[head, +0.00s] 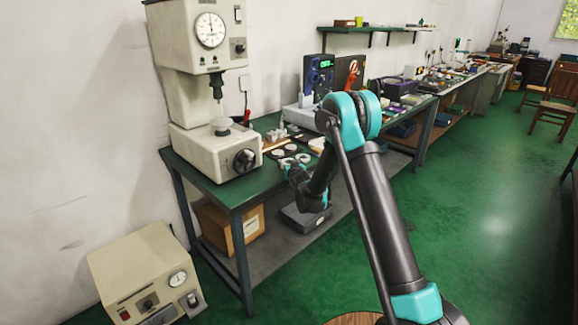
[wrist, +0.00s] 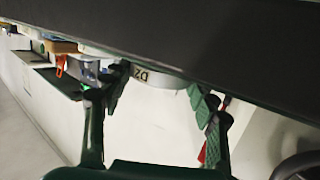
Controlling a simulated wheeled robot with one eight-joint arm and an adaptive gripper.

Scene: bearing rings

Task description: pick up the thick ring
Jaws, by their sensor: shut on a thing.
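In the wrist view, a pale ring (wrist: 160,79) with dark marking on its side sits between the two dark green fingers of my gripper (wrist: 156,88). The gripper is shut on it, with one finger on each side. A dark surface covers the top of this view and hides part of the ring. In the head view, my gripper (head: 293,167) is low over the front part of the green bench (head: 205,171), beside several small pale rings (head: 290,147). My arm and the small size there hide the grip.
A cream press with a dial (head: 203,95) stands left of the rings. A blue meter with a green display (head: 319,75) stands behind them. A cardboard box (head: 228,225) is under the bench, and a cream unit (head: 145,275) is on the floor.

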